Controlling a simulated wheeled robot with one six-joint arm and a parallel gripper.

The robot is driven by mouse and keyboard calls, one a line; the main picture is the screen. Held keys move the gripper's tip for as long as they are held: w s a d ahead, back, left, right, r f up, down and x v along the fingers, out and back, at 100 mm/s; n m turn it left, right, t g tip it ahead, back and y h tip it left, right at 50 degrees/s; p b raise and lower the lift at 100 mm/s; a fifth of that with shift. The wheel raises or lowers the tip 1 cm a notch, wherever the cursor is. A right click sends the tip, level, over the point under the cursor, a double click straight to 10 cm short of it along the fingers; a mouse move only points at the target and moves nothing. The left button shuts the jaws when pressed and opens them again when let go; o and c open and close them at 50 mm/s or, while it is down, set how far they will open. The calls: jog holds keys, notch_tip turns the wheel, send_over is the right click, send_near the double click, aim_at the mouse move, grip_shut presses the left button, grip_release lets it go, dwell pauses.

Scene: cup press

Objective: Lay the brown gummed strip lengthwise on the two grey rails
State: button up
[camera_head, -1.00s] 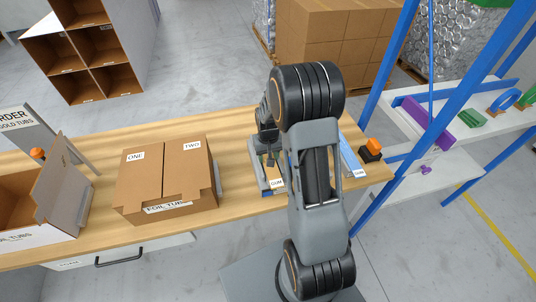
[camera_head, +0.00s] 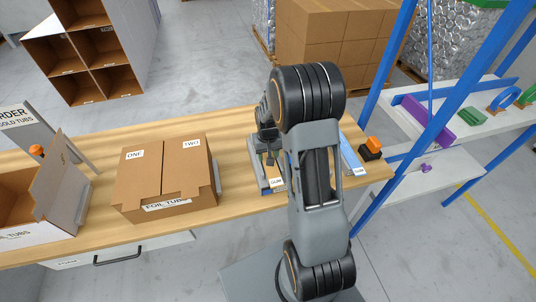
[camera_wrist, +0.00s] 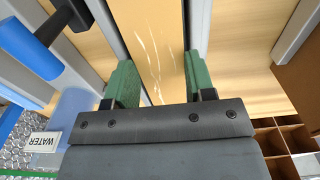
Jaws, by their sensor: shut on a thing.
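In the wrist view, my gripper (camera_wrist: 160,78) has its two green fingers on either side of the brown gummed strip (camera_wrist: 150,42), shut on it. The strip has pale shiny streaks and runs away lengthwise between the two grey rails, one on the left (camera_wrist: 108,22) and one on the right (camera_wrist: 199,28). I cannot tell whether the strip touches the rails. In the head view, my gripper (camera_head: 270,158) is low over the grey rail fixture (camera_head: 256,182), largely hidden by my arm. Little of the strip can be made out there.
A brown carton (camera_head: 137,190) marked ONE and TWO stands left of the fixture. A blue-headed tool and a WATER label (camera_wrist: 42,142) show at left in the wrist view.

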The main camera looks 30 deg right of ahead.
jog(key=shift+s+a+f, duration=0.1)
jog(key=shift+s+f, duration=0.2)
jog(key=shift+f, duration=0.2)
jog(key=shift+s+f, duration=0.25)
jog(key=shift+f, duration=0.2)
jog(key=o, duration=0.8)
jog(key=shift+o, duration=0.2)
jog(key=shift+w+r, duration=0.3)
jog(key=shift+r, duration=0.2)
jog(key=shift+o, duration=0.9)
notch_tip(320, 180, up, 15)
jog(key=b, duration=0.1)
jog(key=shift+f, duration=0.15)
jog(key=s+a+r+n+t, duration=0.1)
jog(key=s+a+r+t, duration=0.1)
jog(key=s+a, duration=0.2)
jog(key=s+a+r+n+t, duration=0.1)
jog(key=s+a, duration=0.4)
jog(key=s, duration=0.6)
jog(key=shift+s+r+t, duration=0.25)
jog(key=shift+r+t, duration=0.15)
jog(key=shift+a, duration=0.1)
